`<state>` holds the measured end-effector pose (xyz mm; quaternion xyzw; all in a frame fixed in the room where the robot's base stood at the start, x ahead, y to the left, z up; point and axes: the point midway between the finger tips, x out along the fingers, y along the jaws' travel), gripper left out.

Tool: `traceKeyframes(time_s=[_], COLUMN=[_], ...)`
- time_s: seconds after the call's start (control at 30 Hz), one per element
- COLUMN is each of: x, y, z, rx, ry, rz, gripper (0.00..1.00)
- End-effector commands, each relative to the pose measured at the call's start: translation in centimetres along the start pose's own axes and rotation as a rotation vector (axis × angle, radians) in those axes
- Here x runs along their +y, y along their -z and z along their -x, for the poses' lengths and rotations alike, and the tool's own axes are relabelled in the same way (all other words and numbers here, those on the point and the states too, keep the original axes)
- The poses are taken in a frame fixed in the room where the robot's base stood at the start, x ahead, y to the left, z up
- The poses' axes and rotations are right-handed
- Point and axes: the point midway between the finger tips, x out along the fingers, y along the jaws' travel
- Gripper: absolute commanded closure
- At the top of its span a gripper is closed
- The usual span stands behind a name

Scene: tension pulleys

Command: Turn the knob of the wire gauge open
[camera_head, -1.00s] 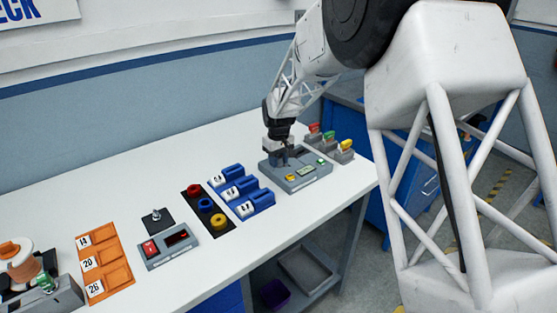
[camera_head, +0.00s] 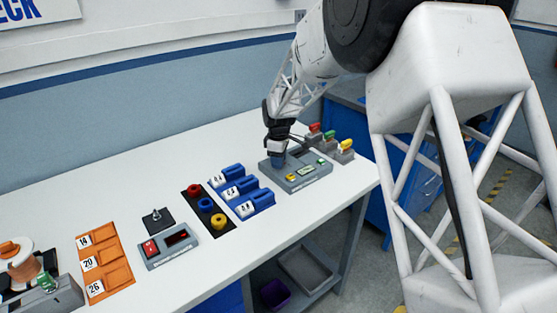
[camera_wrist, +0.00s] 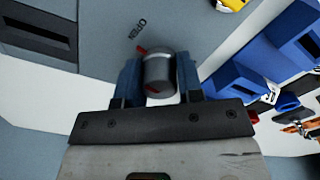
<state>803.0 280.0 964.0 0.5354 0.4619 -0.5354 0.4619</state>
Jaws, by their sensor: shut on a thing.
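The wire gauge (camera_head: 312,178) is a grey box on the right part of the white bench, with a small green display, a yellow button and a dark slot. Its knob (camera_wrist: 158,72) is a grey cylinder with red marks, seen in the wrist view. A red mark at the knob's far edge lies near the printed word OPEN. My gripper (camera_wrist: 158,85) is shut on the knob, with one blue-grey finger on each side. In the head view my gripper (camera_head: 278,160) stands upright over the gauge's left part and hides the knob.
Blue numbered blocks (camera_head: 240,190) stand just left of the gauge. Further left are a black strip with coloured rings (camera_head: 205,205) and an orange tray (camera_head: 103,262). The bench front edge is clear.

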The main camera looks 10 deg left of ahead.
Motion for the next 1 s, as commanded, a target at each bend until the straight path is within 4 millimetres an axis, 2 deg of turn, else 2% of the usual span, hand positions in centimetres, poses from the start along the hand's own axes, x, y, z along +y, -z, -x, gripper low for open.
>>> traceKeyframes(time_s=[0.43,0.47,0.6,1.0], x=[0.03,0.03,0.02,0.02], y=[0.01,0.01,0.01,0.01], z=[0.12,0.12,0.08,0.33], rx=[0.001,0.0,0.0,0.0], ry=[-0.001,-0.001,-0.001,-0.001], rz=[0.013,0.013,0.013,0.012], gripper=[0.89,0.63,0.41,0.4])
